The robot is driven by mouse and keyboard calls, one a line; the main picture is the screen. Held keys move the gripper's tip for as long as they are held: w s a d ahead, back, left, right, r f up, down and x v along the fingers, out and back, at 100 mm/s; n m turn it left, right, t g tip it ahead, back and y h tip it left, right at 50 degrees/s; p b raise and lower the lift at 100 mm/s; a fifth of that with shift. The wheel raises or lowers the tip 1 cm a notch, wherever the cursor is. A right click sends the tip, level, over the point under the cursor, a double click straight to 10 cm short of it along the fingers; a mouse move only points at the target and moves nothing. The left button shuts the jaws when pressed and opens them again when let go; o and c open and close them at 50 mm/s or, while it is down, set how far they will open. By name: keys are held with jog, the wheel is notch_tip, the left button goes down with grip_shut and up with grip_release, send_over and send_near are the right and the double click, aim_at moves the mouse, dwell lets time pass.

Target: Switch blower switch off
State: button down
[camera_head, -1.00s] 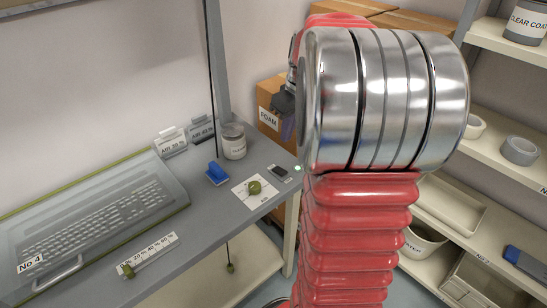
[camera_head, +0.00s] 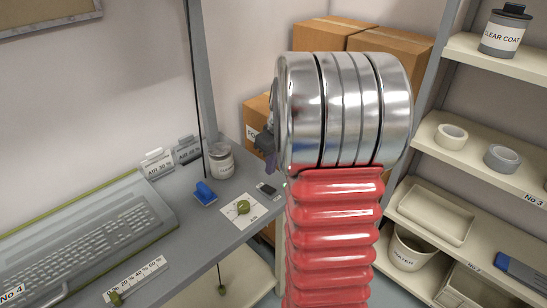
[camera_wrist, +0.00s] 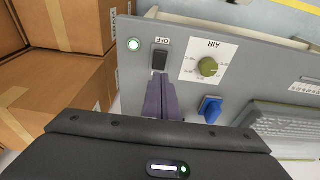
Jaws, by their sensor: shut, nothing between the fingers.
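The blower switch (camera_wrist: 160,59) is a small black rocker on the grey desk panel, with an OFF label (camera_wrist: 162,41) beside it. A round lamp (camera_wrist: 133,44) next to it glows green-white. In the head view the switch (camera_head: 267,190) lies at the desk's right edge, just left of my arm. My gripper (camera_wrist: 163,78) is shut and empty, its purple-grey fingers pointing towards the switch and just below it in the wrist view. I cannot tell whether they touch. In the head view my gripper (camera_head: 269,163) is partly hidden by my wrist, above the switch.
A green knob (camera_wrist: 208,66) on a white AIR plate and a blue clip-like part (camera_wrist: 209,108) sit close to the switch. A jar (camera_head: 220,161) and keyboard (camera_head: 90,239) are on the desk. Cardboard boxes (camera_wrist: 60,60) stand beside it; shelves (camera_head: 480,190) are at right.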

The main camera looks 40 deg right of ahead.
aim_at(272, 191)
jog(key=x, duration=0.3)
jog(key=s+x, duration=0.1)
jog(key=x, duration=0.2)
jog(key=shift+f, duration=0.1)
jog(key=shift+s+f, duration=0.1)
jog(key=shift+f, duration=0.4)
jog(key=shift+s+f, duration=0.35)
jog(key=shift+f, duration=0.15)
jog(key=shift+w+r, duration=0.1)
jog(key=shift+w, duration=0.05)
jog(key=shift+w+r, duration=0.25)
jog(key=shift+w, duration=0.4)
jog(key=shift+r, duration=0.1)
